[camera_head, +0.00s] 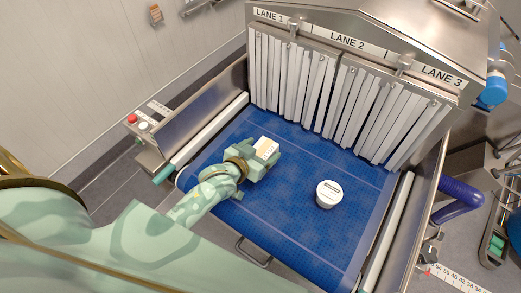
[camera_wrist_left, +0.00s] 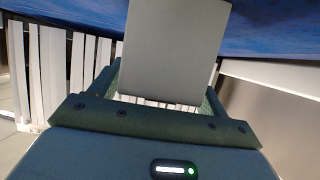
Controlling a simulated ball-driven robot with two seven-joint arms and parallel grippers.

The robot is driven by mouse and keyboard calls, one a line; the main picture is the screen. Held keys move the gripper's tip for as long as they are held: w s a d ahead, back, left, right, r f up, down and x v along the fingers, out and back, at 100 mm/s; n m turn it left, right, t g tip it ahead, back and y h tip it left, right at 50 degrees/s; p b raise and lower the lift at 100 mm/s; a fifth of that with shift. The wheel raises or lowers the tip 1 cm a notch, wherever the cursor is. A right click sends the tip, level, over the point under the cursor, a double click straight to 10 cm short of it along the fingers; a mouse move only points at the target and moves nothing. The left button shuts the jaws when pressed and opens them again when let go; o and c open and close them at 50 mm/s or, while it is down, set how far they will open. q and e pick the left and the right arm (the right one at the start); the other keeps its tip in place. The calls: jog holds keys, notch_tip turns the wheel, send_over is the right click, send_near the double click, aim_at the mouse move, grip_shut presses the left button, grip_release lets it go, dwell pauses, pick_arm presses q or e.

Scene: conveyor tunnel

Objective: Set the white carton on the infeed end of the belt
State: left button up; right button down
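The white carton (camera_head: 267,147), a small box with an orange patch, is between the fingers of my left gripper (camera_head: 264,154), over the blue belt (camera_head: 300,230) on its left half. In the left wrist view the carton (camera_wrist_left: 172,45) is a plain grey-looking face between the fingers of the left gripper (camera_wrist_left: 165,92), which is shut on it. The blue belt shows behind it at the top of that view. Whether the carton touches the belt cannot be told. My right gripper is not in view.
A round white tub (camera_head: 328,194) stands on the belt to the right of the carton. White strip curtains (camera_head: 290,75) hang at the tunnel mouth under the LANE 1, LANE 2 and LANE 3 signs. Metal side rails flank the belt. The belt's near middle is clear.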

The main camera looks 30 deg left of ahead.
pick_arm(q)
jog(key=shift+s+r, duration=0.15)
jog(key=shift+s, duration=0.05)
jog(key=v, duration=1.1)
jog(key=shift+s+p, duration=0.3)
jog(key=shift+p, duration=0.05)
